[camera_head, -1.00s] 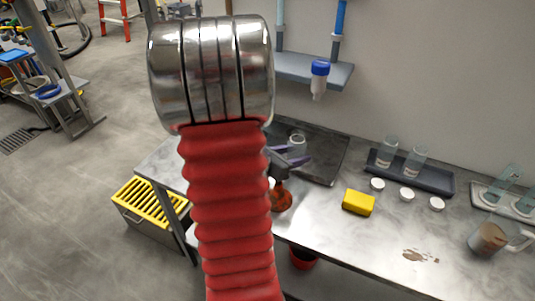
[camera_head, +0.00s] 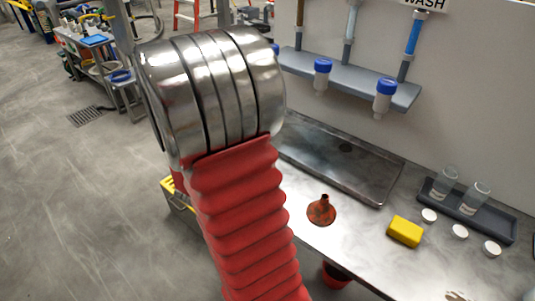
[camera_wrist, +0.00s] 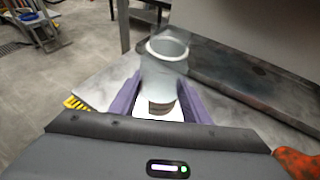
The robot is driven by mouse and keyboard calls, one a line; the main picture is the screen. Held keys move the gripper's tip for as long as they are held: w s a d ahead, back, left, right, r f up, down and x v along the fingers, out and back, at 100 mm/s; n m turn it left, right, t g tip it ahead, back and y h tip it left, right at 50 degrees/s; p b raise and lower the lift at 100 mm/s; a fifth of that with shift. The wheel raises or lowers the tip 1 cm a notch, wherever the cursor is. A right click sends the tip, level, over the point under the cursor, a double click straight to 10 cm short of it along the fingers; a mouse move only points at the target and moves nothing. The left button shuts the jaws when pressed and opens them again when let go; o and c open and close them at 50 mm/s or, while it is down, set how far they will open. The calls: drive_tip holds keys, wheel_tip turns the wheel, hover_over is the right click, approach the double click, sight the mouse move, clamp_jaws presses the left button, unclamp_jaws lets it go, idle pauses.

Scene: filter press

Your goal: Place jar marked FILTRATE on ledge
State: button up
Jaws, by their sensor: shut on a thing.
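In the wrist view my gripper (camera_wrist: 158,92) has its purple fingers shut on a clear glass jar (camera_wrist: 165,68). Its round open rim faces up and away from me. A white label and a brownish band show low on the jar; no wording can be read. The gripper and jar are hidden behind my red arm in the head view. A grey wall ledge (camera_head: 350,84) runs along the wall at upper right, with blue-capped bottles (camera_head: 322,72) at its front edge and pipes coming down to it.
The bench carries an empty dark tray (camera_head: 345,165), an orange funnel (camera_head: 321,210), a yellow sponge (camera_head: 405,231), several white lids (camera_head: 460,231) and a dark rack (camera_head: 497,222) with two glass jars. A red bucket (camera_head: 335,275) is below the bench front. Floor at left is open.

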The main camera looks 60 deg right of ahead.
drive_tip(key=w+a+n+t+y, duration=0.45)
drive_tip(key=w+a, duration=0.75)
drive_tip(key=a, duration=0.5)
drive_tip(key=w+a+n+t+y, duration=0.2)
drive_tip(key=a+n, duration=0.1)
drive_tip(key=a, duration=0.7)
drive_tip(key=w+a+n+t+y, duration=0.1)
drive_tip(key=w+a+n+y, duration=0.1)
drive_tip(key=a, duration=0.8)
drive_tip(key=shift+w+a+r+n+t, duration=0.25)
drive_tip(key=shift+w+r+n+t, duration=0.15)
drive_tip(key=shift+n, duration=0.25)
drive_tip(key=shift+s, duration=0.1)
